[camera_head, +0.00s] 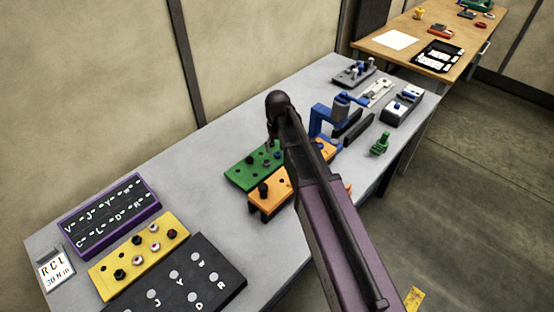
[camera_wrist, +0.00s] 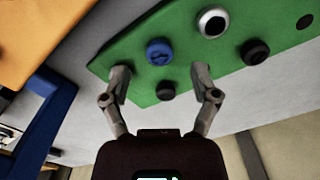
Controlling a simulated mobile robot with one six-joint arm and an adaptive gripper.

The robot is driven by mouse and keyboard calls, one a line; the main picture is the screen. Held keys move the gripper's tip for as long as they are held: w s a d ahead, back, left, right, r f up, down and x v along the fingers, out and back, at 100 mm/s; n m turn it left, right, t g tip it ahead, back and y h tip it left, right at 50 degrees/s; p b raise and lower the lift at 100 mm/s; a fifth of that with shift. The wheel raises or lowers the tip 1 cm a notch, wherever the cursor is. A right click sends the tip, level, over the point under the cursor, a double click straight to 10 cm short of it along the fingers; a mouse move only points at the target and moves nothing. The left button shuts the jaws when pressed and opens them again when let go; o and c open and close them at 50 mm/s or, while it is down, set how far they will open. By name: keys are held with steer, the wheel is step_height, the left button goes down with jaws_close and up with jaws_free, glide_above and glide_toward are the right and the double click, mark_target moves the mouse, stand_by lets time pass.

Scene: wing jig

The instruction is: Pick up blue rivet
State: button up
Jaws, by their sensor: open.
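The blue rivet (camera_wrist: 158,52) sits in the green board (camera_wrist: 140,80), near its edge in the wrist view. I cannot tell whether the fingertips touch the board. A black fastener (camera_wrist: 166,91) lies nearer the gripper's palm. In the head view the green board (camera_head: 243,178) is on the grey table, and my arm hides part of it and most of my gripper.
A silver ring (camera_wrist: 212,22) and a black fastener (camera_wrist: 254,51) sit beside the rivet. An orange block (camera_head: 262,203) adjoins the green board, with a blue clamp-like fixture (camera_head: 318,119) behind. A yellow block (camera_head: 118,283) and purple tray (camera_head: 68,247) stand left on the grey table (camera_head: 200,195).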

mark_target(278, 157)
steer(key=shift+f+b, duration=1.1)
steer(key=shift+f, duration=0.3)
steer(key=c, duration=1)
